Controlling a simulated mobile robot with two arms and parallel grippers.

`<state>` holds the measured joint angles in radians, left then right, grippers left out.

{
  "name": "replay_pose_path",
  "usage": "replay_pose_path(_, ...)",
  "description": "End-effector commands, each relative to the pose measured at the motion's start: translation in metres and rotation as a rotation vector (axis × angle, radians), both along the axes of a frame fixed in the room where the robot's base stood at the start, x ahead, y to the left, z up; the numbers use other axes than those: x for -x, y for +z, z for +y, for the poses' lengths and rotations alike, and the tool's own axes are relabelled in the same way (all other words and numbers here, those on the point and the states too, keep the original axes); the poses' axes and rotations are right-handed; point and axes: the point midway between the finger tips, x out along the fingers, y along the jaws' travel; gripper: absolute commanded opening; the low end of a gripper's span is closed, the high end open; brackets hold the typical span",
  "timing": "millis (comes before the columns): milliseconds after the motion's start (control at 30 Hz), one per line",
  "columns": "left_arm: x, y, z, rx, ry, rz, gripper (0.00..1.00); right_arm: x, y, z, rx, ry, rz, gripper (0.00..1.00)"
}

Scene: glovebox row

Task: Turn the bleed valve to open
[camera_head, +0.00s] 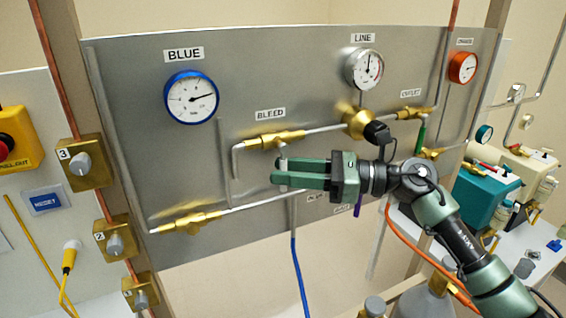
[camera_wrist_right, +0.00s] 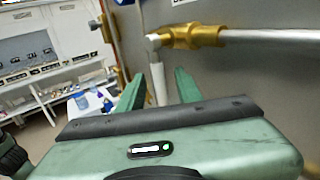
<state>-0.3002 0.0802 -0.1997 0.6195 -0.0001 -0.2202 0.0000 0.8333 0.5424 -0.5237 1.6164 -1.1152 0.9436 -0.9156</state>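The brass bleed valve (camera_head: 270,140) sits on the steel panel under the BLEED label (camera_head: 270,114). Its pale lever (camera_head: 282,153) points down. My right gripper (camera_head: 282,173) is at the lever, below the valve body. In the right wrist view the brass body (camera_wrist_right: 195,36) is above, and the pale lever (camera_wrist_right: 158,84) hangs between the two green fingers (camera_wrist_right: 158,90). The fingers look apart, with a gap on each side of the lever. In the head view the fingers hide the lever's lower part. My left gripper is not in view.
A blue-rimmed gauge (camera_head: 191,97), the LINE gauge (camera_head: 363,69) and an orange gauge (camera_head: 463,67) are on the panel. A second brass valve (camera_head: 186,222) is lower left. A blue hose (camera_head: 299,270) hangs below the gripper. An orange hose (camera_head: 425,255) runs near my right arm.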

Motion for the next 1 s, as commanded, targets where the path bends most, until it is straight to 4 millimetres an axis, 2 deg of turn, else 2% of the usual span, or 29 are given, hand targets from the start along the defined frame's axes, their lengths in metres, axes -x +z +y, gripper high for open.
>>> replay_pose_path(133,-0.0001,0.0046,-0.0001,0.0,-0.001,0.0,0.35,-0.0022,0.0007,0.009,0.0,-0.001,0.0,0.35)
replay_pose_path(367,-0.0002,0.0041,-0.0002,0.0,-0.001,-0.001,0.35,-0.0022,-0.0004,0.0103,0.0,-0.001,0.0,0.35)
replay_pose_path(400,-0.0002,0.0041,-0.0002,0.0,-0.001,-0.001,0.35,-0.0022,-0.0003,0.0103,0.0,-0.001,0.0,0.32)
replay_pose_path(500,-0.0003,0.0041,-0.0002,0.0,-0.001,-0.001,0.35,-0.0022,-0.0003,0.0102,-0.001,-0.001,0.0,0.04)
replay_pose_path(533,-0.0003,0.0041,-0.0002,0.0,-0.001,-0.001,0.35,-0.0022,-0.0002,0.0101,-0.001,-0.001,0.0,0.0)
replay_pose_path(1000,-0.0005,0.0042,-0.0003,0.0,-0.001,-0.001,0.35,-0.0023,0.0001,0.0097,-0.001,-0.002,0.001,0.0)
